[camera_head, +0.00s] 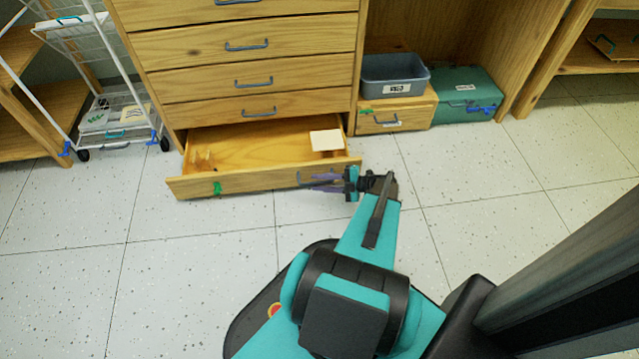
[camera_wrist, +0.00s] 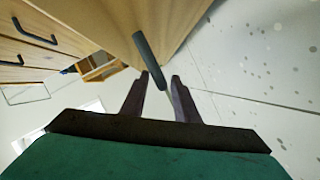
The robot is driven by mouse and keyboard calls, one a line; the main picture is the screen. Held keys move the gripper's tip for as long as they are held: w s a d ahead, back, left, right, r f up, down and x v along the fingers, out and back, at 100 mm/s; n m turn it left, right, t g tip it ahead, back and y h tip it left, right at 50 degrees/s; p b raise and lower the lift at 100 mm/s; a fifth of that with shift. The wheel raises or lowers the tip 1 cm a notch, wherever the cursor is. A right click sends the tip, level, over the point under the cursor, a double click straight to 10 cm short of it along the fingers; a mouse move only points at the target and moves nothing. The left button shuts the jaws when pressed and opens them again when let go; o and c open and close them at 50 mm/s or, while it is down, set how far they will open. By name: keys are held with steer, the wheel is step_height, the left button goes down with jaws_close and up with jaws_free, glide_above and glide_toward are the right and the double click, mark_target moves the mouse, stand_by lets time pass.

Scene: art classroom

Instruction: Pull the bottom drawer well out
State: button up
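The bottom drawer (camera_head: 260,182) of the wooden cabinet stands pulled out, with its inside showing. Its dark bar handle is mostly hidden by my gripper in the head view and shows clearly in the wrist view (camera_wrist: 149,54). My gripper (camera_head: 316,180) is at the right part of the drawer front. In the wrist view its two dark fingers (camera_wrist: 161,76) are apart, and the near end of the handle lies between their tips. I see a gap beside the bar, so the fingers do not look closed on it. Whether one finger touches it is unclear.
A pale flat piece (camera_head: 326,140) and small wooden bits (camera_head: 203,160) lie in the drawer. A green tag (camera_head: 217,188) is on its front. A grey bin (camera_head: 395,75) and a green case (camera_head: 466,95) are at right, a white wire cart (camera_head: 110,105) at left.

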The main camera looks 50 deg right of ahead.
steer(key=shift+w+a+f, duration=0.15)
steer(key=shift+w+a, duration=0.15)
steer(key=shift+w, duration=0.15)
steer(key=shift+c, duration=0.4)
jaws_close()
